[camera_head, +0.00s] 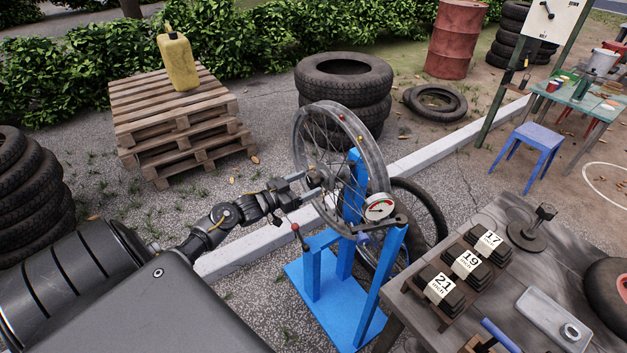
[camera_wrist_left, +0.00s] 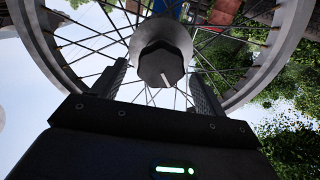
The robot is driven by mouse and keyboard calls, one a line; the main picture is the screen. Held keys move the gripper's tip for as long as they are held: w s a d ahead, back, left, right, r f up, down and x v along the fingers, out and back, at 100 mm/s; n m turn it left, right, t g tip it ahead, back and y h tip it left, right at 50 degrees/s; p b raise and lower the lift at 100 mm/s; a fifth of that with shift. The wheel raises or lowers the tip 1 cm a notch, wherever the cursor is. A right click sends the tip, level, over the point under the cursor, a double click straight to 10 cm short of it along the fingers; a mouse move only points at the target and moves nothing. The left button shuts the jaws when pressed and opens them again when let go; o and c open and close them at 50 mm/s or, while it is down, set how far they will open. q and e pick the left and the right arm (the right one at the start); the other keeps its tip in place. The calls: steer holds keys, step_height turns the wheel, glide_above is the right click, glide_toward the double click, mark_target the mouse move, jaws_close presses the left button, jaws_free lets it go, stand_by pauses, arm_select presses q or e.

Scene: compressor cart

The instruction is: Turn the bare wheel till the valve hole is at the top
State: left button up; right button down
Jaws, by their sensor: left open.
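The bare wheel (camera_head: 305,150), a grey spoked rim with no tyre, stands upright in a blue stand (camera_head: 313,270). Its rim (camera_wrist_left: 40,40) and spokes fill the upper part of the left wrist view, with the hub (camera_wrist_left: 160,62) in the middle. My left gripper (camera_head: 318,186) is at the wheel's left side near the hub. In the left wrist view my gripper (camera_wrist_left: 160,85) is open, its fingers on either side of the hub's end; I cannot tell whether they touch it. I cannot make out the valve hole. My right gripper is not in view.
A round gauge (camera_head: 378,207) sits at the wheel's lower right. A workbench (camera_head: 400,300) with boxes marked 17, 19 and 21 stands at the right. Another wheel (camera_head: 425,210) is behind the stand. Stacked tyres (camera_head: 345,85) and pallets (camera_head: 175,110) stand further back.

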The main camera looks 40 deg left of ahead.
mark_target(310, 182)
arm_select(q)
steer(key=shift+x, duration=1.6)
steer(key=c, duration=1.4)
